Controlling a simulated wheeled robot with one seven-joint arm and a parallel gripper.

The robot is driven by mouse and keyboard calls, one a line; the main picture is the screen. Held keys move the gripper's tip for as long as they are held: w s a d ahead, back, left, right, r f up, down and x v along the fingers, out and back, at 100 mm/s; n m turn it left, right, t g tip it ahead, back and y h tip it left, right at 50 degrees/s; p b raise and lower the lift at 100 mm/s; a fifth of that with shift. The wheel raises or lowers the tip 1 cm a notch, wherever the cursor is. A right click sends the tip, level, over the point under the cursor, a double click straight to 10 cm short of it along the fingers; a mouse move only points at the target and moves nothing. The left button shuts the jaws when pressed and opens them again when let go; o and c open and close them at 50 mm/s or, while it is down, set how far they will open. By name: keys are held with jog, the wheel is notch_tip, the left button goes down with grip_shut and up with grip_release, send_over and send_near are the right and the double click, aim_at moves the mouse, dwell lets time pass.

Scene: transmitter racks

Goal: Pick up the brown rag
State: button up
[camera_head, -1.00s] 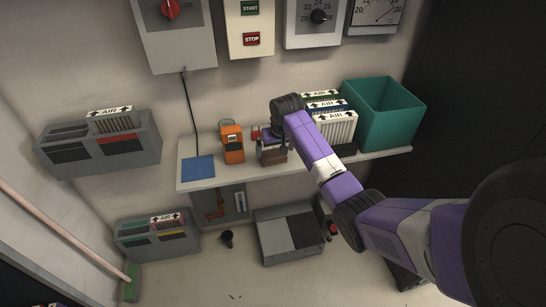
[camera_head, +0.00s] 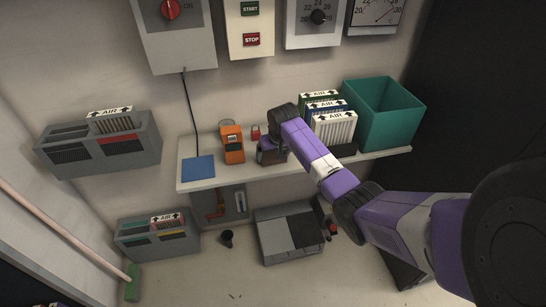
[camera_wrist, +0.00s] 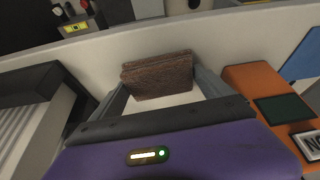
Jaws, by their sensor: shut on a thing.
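The brown rag (camera_wrist: 158,75) is a folded, rough-textured block between the two fingers of my gripper (camera_wrist: 160,82) in the wrist view. The fingers press on it from its left and right sides. In the head view my gripper (camera_head: 271,155) is over the white shelf, just right of the orange device. The rag is mostly hidden there by my gripper and arm. I cannot tell whether the rag still touches the shelf.
The white shelf (camera_head: 220,179) also bears a blue pad (camera_head: 198,167), an orange handheld device (camera_head: 232,145), a small red padlock (camera_head: 256,132), upright air filters (camera_head: 334,130) and a green bin (camera_head: 384,112). A grey box (camera_head: 289,234) stands on the floor below.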

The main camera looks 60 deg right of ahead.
aim_at(273, 155)
jog(key=shift+r, duration=0.15)
notch_tip(273, 155, up, 20)
jog(key=b, duration=0.1)
dwell(0.4)
